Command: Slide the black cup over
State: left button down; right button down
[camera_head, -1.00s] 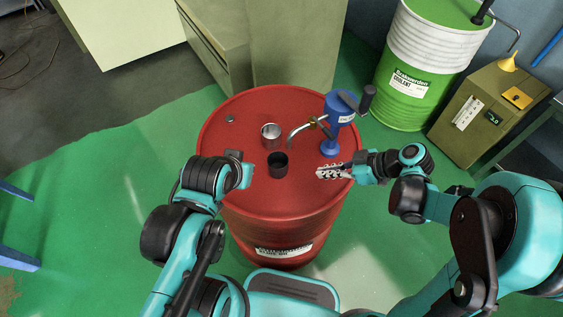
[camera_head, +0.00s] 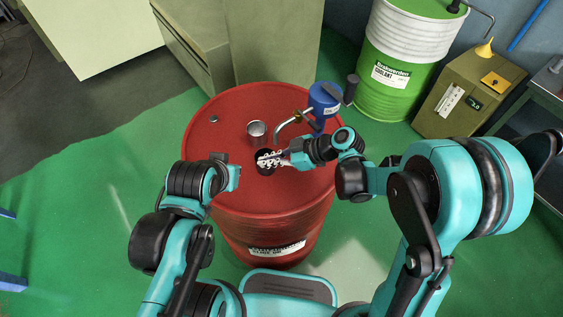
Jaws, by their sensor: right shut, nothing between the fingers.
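The black cup (camera_head: 266,171) stands on top of the red drum (camera_head: 225,107), near the middle of the lid. My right gripper (camera_head: 262,160) is shut and empty, reaching in from the right. Its fingers cover much of the cup in this view; I cannot tell whether they touch it or are just above it. My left gripper (camera_head: 232,160) is over the left side of the lid, apart from the cup. Its fingers are mostly hidden by its wrist, so its opening cannot be made out.
A shiny metal cup (camera_head: 256,132) stands just behind the black cup. A blue pump (camera_head: 323,100) with a curved metal spout (camera_head: 288,124) stands behind my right gripper. A small bung (camera_head: 214,119) is at the lid's back left. The lid's left and front parts are mostly bare.

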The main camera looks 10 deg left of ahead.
aim_at(267, 168)
jog(key=shift+d+f, duration=0.1)
jog(key=shift+f, duration=0.4)
pick_arm(q)
jog(key=shift+s+f+b, duration=0.1)
jog(key=shift+f+b, duration=0.2)
jog(key=shift+f, duration=0.25)
pick_arm(e)
jog(key=shift+d, duration=0.1)
jog(key=d, duration=0.3)
jog(key=shift+d+f, duration=0.1)
jog(key=shift+d, duration=0.4)
pick_arm(q)
jog(key=shift+f, duration=0.1)
pick_arm(e)
jog(key=shift+a, duration=0.15)
